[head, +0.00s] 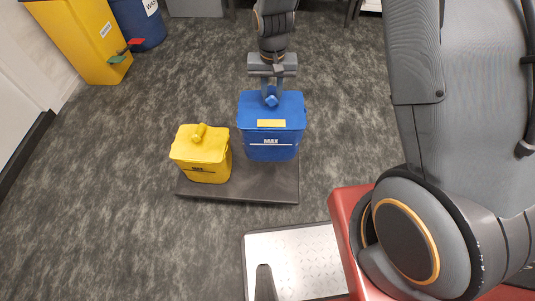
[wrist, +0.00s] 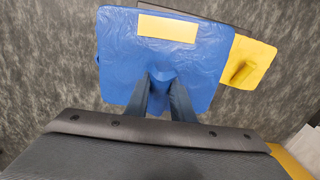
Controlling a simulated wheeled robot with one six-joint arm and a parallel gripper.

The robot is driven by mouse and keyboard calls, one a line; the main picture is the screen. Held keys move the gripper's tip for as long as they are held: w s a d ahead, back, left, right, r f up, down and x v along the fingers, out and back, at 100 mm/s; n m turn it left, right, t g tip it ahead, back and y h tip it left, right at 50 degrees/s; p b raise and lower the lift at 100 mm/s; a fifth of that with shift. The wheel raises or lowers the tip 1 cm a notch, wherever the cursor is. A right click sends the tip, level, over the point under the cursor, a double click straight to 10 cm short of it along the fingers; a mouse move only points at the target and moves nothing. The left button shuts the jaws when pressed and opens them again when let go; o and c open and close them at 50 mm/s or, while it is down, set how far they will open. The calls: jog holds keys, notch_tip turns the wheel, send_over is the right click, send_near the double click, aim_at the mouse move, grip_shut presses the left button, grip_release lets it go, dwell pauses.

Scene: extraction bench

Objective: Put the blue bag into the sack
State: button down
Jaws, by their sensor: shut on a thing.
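The blue bag (head: 271,147) is box-shaped, with a yellow label and a knob on top. It is upright at the back right of a low dark platform; I cannot tell if its base touches the platform. My gripper (head: 271,95) comes down from above and is shut on the bag's top knob. In the wrist view the fingertips of my gripper (wrist: 160,80) close on the knob, and the top of the blue bag (wrist: 120,65) fills the middle. No thing is clearly a sack; a tall blue container (head: 137,25) stands at the back left.
A smaller yellow bag (head: 201,152) stands left of the blue bag on the dark platform (head: 240,188); it also shows in the wrist view (wrist: 258,62). A tall yellow container (head: 90,45) stands by the left wall. The dark floor between is clear.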

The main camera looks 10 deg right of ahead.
notch_tip(320, 180, up, 13)
jog(key=p, duration=0.9)
jog(key=shift+f, duration=0.1)
notch_tip(320, 180, up, 30)
jog(key=p, duration=2)
jog(key=shift+p, duration=0.35)
